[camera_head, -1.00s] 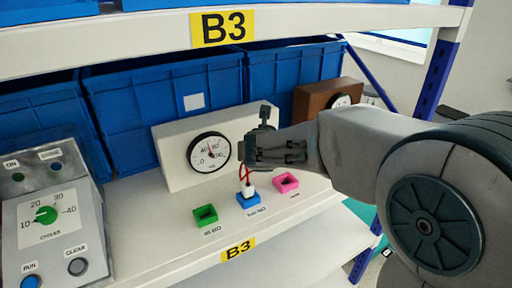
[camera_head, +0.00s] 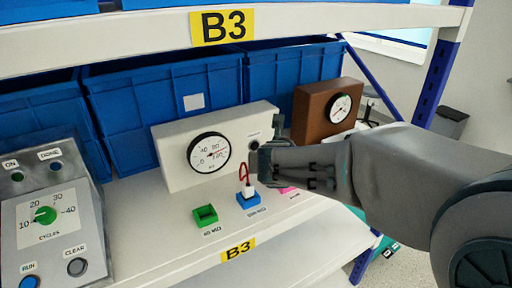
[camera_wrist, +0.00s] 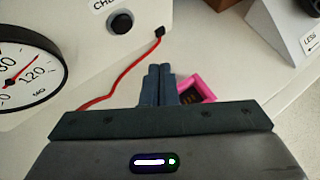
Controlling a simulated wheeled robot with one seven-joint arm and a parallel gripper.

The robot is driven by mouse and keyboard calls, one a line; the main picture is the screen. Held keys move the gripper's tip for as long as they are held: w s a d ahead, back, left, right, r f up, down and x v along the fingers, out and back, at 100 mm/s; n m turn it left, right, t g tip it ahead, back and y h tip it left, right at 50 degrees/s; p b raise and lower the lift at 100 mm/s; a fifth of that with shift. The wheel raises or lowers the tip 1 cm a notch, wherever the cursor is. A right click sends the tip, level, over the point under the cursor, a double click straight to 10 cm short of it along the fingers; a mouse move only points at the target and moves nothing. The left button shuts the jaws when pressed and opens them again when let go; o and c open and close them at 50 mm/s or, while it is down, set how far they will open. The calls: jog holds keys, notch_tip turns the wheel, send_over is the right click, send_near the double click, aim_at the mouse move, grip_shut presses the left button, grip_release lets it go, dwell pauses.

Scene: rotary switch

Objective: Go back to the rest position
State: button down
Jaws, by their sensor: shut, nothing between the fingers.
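My gripper (camera_head: 262,160) is in front of the right part of the white meter box (camera_head: 173,171), above the shelf. In the wrist view its two fingers (camera_wrist: 158,72) are together with nothing between them. The box carries a round dial (camera_head: 209,153); its needle points to the upper right, near 120. A dark knob (camera_wrist: 121,22) and a red cable (camera_wrist: 118,82) show on the box in the wrist view. The white plug of the cable sits at the blue socket (camera_head: 247,201). The pink socket (camera_wrist: 197,89) is partly hidden by my gripper.
A green socket (camera_head: 205,216) is on the shelf front. A grey control panel (camera_head: 72,234) with a green knob stands at left. A brown box with a gauge (camera_head: 322,113) stands behind my arm. Blue bins (camera_head: 155,92) line the back. A shelf beam (camera_head: 140,30) runs above.

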dwell(0.4)
jog(key=s+d+m+h, duration=0.1)
jog(key=d+m, duration=0.2)
jog(key=s+d+m+g+h, duration=0.1)
jog(key=s+d+m, duration=0.1)
jog(key=d+m, duration=0.1)
jog(key=s+d+m+h, duration=0.1)
jog(key=d+m, duration=0.2)
jog(key=m, duration=0.2)
jog(key=shift+s+d, duration=0.25)
jog(key=s+d+f+m+g+y, duration=0.1)
jog(key=s+d+f+m+g, duration=0.1)
jog(key=s+m, duration=0.7)
jog(key=s+d+f+m+g+y, duration=0.1)
jog(key=s+d+f+m+g, duration=0.2)
jog(key=s+m, duration=0.7)
jog(key=m+g, duration=0.1)
jog(key=m, duration=0.5)
jog(key=shift+d+f+m+g, duration=0.2)
jog(key=shift+d+m+g, duration=0.1)
jog(key=shift+m+g, duration=0.1)
